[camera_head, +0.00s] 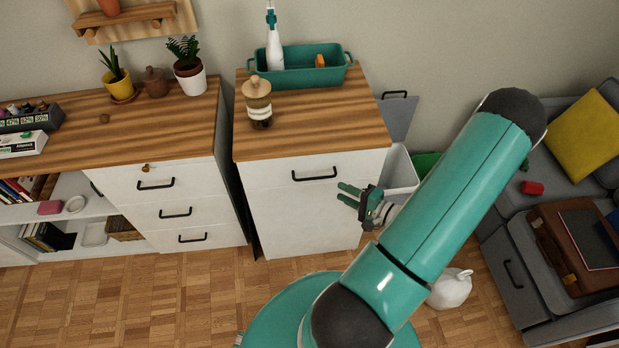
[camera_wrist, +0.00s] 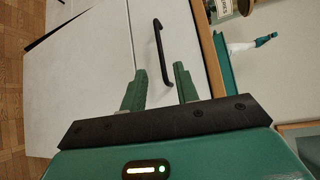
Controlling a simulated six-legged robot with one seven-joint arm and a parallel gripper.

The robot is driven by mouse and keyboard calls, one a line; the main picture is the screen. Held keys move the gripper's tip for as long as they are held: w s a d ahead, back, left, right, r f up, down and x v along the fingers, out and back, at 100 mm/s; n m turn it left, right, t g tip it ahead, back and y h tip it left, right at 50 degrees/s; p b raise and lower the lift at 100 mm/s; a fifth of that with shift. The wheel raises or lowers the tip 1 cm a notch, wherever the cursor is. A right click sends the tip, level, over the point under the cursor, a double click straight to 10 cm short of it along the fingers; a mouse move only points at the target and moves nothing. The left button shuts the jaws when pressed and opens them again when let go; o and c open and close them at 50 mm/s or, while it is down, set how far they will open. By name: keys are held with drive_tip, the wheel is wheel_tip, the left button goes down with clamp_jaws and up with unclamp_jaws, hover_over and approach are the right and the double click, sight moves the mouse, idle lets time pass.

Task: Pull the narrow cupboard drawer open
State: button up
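The narrow cupboard (camera_head: 300,220) has a white front and a wooden top. Its top drawer (camera_head: 270,174) is shut and carries a black bar handle (camera_head: 314,176). My gripper (camera_head: 344,193) is open and empty, to the right of and slightly below the handle in the head view. In the wrist view the handle (camera_wrist: 162,52) stands ahead of the gap between the two green fingers of my gripper (camera_wrist: 159,86). The fingers look apart from the handle, with its near end closest to the gap.
A teal tray (camera_head: 280,78) and a wooden-topped jar (camera_head: 257,100) stand on the cupboard. A wider drawer unit (camera_head: 190,195) is at left. Floor before the cupboard is partly clear.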

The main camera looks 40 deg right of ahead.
sight(315, 178)
drive_tip(key=x, duration=1.1)
drive_tip(key=shift+w, duration=0.2)
clamp_jaws()
